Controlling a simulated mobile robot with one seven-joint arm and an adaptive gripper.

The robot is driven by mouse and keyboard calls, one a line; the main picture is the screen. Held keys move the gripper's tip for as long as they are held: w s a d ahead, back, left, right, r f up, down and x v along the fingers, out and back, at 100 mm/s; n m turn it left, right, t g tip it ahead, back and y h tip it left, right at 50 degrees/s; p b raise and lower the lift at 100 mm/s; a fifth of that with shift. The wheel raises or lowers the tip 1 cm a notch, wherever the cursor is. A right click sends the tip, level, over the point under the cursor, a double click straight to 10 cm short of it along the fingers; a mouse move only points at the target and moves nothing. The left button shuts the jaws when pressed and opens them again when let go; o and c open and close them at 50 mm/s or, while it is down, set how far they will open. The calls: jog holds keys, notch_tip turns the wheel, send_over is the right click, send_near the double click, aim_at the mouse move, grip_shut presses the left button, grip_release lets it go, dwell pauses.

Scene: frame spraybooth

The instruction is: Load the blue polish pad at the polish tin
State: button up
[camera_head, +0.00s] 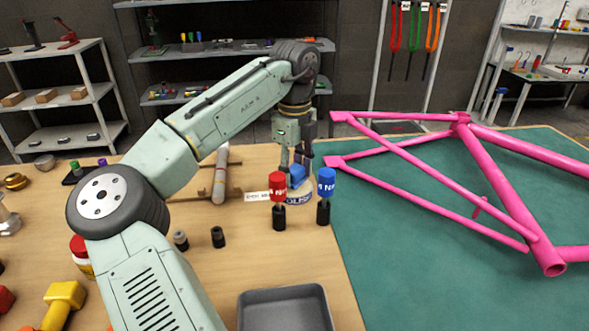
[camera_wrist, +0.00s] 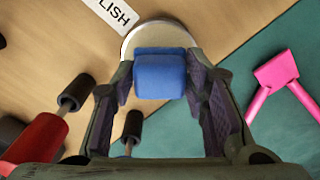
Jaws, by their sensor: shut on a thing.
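The blue polish pad (camera_head: 298,172) is a small blue block held between the fingers of my gripper (camera_head: 296,160), which points down. In the wrist view the pad (camera_wrist: 160,75) sits between the two dark fingers. The polish tin (camera_head: 299,196) is a round, pale tin with a blue label, standing on the wooden table directly below the pad. In the wrist view the tin's round rim (camera_wrist: 160,27) shows behind the pad, which hides much of its top. I cannot tell whether the pad touches the tin's contents.
A red-topped tool (camera_head: 278,187) and a blue-topped tool (camera_head: 326,183) stand close in front of the tin. A pink bicycle frame (camera_head: 500,185) lies on the green mat (camera_head: 400,235) to the right. A grey tray (camera_head: 285,308) is at the front. A POLISH label (camera_head: 257,196) lies left of the tin.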

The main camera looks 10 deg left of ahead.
aim_at(295, 168)
jog(key=shift+f, duration=0.5)
dwell(0.3)
jog(key=shift+f+p, duration=0.15)
jog(key=shift+p, duration=0.2)
dwell(1.9)
notch_tip(295, 168, up, 5)
jog(key=p, duration=0.5)
jog(key=shift+r+p, duration=0.2)
jog(key=shift+p, duration=0.1)
jog(key=shift+r, duration=0.9)
